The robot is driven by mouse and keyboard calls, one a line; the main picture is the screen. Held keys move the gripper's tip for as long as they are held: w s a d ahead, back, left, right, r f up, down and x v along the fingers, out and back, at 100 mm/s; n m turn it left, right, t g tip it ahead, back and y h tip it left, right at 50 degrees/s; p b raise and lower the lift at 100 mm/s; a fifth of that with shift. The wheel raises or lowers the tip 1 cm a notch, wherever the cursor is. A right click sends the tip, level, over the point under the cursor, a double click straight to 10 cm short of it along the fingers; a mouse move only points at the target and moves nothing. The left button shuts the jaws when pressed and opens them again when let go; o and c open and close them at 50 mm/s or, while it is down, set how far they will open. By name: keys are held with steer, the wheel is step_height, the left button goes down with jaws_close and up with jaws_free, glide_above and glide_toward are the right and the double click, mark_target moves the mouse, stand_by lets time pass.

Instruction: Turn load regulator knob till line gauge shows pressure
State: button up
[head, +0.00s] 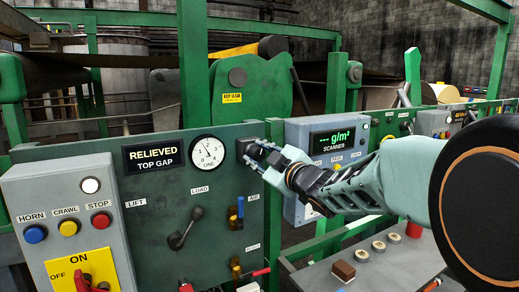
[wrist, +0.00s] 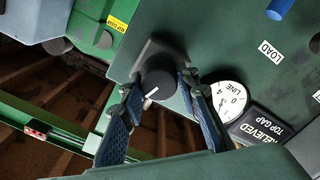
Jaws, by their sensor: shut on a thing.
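The load regulator knob (wrist: 157,78) is black with a white pointer mark, on a dark mount to the right of the line gauge (head: 207,152) in the head view. My gripper (head: 257,157) reaches it from the right and largely hides it there. In the wrist view my gripper (wrist: 155,92) has one blue finger on each side of the knob and is shut on it. The gauge has a white dial with a dark needle, and also shows in the wrist view (wrist: 229,98). Its exact reading is too small to tell.
A display (head: 154,156) left of the gauge reads "RELIEVED TOP GAP". A load lever (head: 186,230) and a blue-handled air valve (head: 237,214) sit below. The scanner box (head: 325,140) stands close behind my gripper. A button box (head: 68,205) is at the left.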

steer(key=shift+r+m+p, duration=0.15)
steer(key=shift+m+p, duration=0.5)
steer(key=shift+m, duration=0.85)
steer(key=o, duration=1.2)
steer(key=shift+c, duration=0.2)
steer(key=v, duration=0.7)
steer(key=shift+s+d, duration=0.15)
steer(key=shift+s, duration=0.05)
